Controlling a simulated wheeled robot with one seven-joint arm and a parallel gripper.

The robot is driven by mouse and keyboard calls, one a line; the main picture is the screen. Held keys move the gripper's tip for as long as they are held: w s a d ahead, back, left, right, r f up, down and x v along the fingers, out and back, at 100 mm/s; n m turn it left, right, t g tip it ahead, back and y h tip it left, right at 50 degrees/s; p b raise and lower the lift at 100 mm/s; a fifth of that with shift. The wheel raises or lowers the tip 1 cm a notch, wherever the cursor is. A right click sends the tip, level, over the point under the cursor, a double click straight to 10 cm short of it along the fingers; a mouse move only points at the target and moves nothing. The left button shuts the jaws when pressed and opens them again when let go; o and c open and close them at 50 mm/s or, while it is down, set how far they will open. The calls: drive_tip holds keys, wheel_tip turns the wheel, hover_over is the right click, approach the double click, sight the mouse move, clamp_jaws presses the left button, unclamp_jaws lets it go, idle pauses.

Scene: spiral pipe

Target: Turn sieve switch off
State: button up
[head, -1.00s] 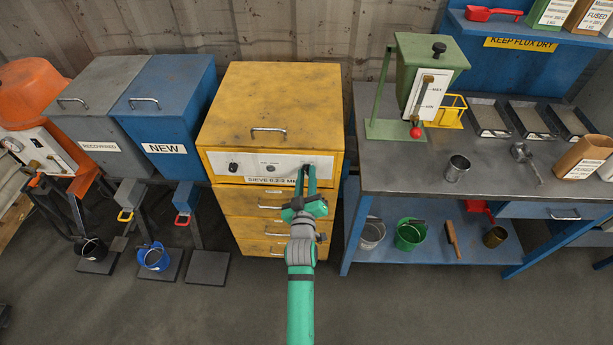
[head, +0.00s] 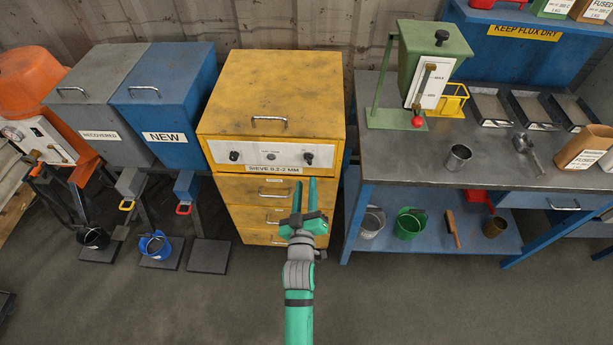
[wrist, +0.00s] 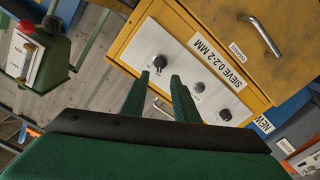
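The yellow sieve cabinet (head: 225,118) stands in the middle of the head view. Its white front panel (head: 270,157) carries a left black knob (head: 234,156) and a right black knob (head: 308,158). The panel also shows in the wrist view, with the right knob (wrist: 160,62) just beyond my fingertips and the other round knob (wrist: 226,114) farther off. A small dark part (wrist: 199,87) sits between them. My gripper (head: 305,182) is open and empty, in front of and below the panel's right end, apart from the knobs. Knob settings are too small to read.
Grey (head: 95,95) and blue (head: 165,100) bins stand left of the cabinet. A workbench (head: 400,165) with a green hopper (head: 427,60) stands close on its right. A drawer handle (head: 273,193) sticks out below the panel. The floor in front is clear.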

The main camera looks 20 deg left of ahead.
drive_tip(key=shift+v, duration=1.05)
drive_tip(key=s+d+f+m+h, duration=0.1)
drive_tip(key=s+d+m, duration=0.1)
drive_tip(key=s+d, duration=0.45)
drive_tip(key=s+d+f+m+g+h, duration=0.1)
drive_tip(key=s+d+f+m, duration=0.15)
drive_tip(key=s, duration=0.75)
drive_tip(key=s+d+m+h, duration=0.1)
drive_tip(key=s+d+m, duration=0.1)
drive_tip(key=s+d, duration=0.5)
drive_tip(key=s+d+r+m+g+h, duration=0.1)
drive_tip(key=s+r+m+h, duration=0.1)
drive_tip(key=s, duration=0.9)
wheel_tip(320, 180, up, 2)
drive_tip(key=shift+m, duration=0.45)
drive_tip(key=shift+s, duration=0.15)
